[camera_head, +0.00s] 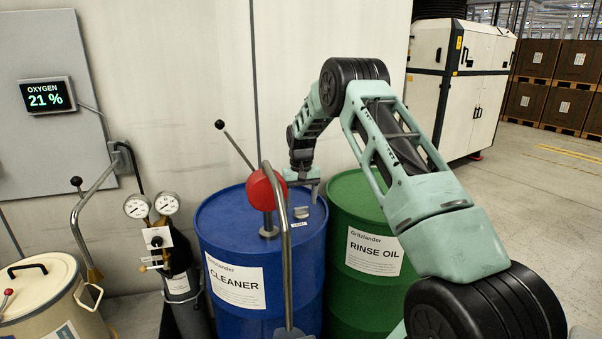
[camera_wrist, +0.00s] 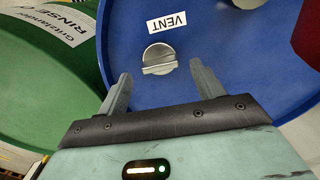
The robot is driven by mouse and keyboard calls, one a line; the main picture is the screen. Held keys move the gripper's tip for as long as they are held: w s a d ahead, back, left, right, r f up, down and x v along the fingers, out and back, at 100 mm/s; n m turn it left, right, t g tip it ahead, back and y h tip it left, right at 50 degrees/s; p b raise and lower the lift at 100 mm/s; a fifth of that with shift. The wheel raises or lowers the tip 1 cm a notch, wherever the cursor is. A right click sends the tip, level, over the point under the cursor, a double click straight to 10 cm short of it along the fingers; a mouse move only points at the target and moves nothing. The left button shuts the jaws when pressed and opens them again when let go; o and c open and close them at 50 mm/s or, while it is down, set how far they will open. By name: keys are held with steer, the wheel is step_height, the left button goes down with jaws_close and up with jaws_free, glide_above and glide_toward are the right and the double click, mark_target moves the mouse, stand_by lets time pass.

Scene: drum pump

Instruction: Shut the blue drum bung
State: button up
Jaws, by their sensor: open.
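The blue drum (camera_head: 219,236), labelled CLEANER, stands upright in the middle of the head view. Its blue lid (camera_wrist: 225,45) fills much of the wrist view. In the head view, my gripper (camera_head: 315,193) is above the lid's right side. I cannot tell how far the bung is turned.
A pump with a red head (camera_head: 264,190) and a lever stands on the blue drum, left of the bung. The green RINSE OIL drum (camera_head: 360,208) stands close on the right. A gas cylinder with gauges (camera_head: 178,285) and a cream container (camera_head: 45,290) stand left.

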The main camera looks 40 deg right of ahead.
step_height(320, 180, up, 15)
steer(key=b, duration=0.2)
steer(key=shift+r, duration=0.15)
stand_by(0.4)
